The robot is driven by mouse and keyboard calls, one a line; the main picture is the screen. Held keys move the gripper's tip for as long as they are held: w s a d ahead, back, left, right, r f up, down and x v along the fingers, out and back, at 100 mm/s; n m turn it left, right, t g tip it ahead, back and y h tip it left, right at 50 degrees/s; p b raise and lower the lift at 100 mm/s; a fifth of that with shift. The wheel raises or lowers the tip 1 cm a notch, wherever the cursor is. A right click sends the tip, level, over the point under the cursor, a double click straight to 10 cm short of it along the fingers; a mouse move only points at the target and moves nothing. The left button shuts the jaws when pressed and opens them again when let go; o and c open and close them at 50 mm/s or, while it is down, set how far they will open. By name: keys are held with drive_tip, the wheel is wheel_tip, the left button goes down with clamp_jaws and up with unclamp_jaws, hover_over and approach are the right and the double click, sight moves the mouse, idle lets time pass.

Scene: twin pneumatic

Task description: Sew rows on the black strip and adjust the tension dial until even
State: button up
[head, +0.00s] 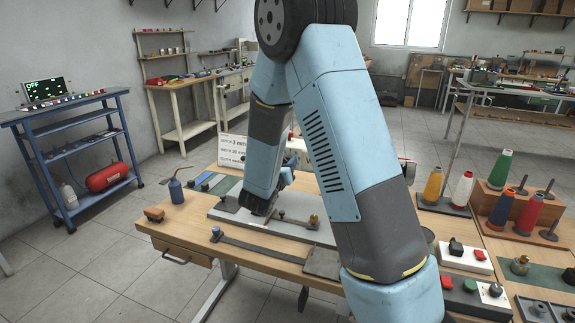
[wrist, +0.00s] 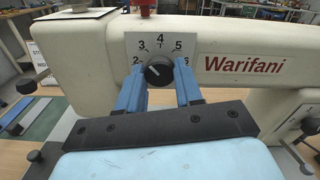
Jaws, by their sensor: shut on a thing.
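The tension dial (wrist: 158,72) is a black round knob on a white plate numbered 2 to 6, on the front of the cream sewing machine (wrist: 95,60) marked "Warifani". My gripper (wrist: 160,88) has its two blue fingers on either side of the knob and is shut on it. A white mark shows on the knob, but its exact reading is hard to tell. In the head view my arm hides the dial and most of the machine. I cannot make out the black strip for certain in either view.
The wooden table (head: 175,228) carries a blue oil can (head: 176,190) and a long dark bar (head: 262,250) near its front. Several thread cones, including a yellow one (head: 433,185), stand at the right. A blue cart (head: 75,150) stands far left. Open floor lies between.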

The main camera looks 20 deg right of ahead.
drive_tip(key=shift+a+n, duration=0.1)
drive_tip(key=shift+n, duration=3.6)
drive_tip(key=shift+f, duration=0.1)
drive_tip(key=o, duration=1)
drive_tip(key=shift+o, duration=0.2)
drive_tip(key=v, duration=1.3)
drive_tip(key=shift+s+a, duration=0.3)
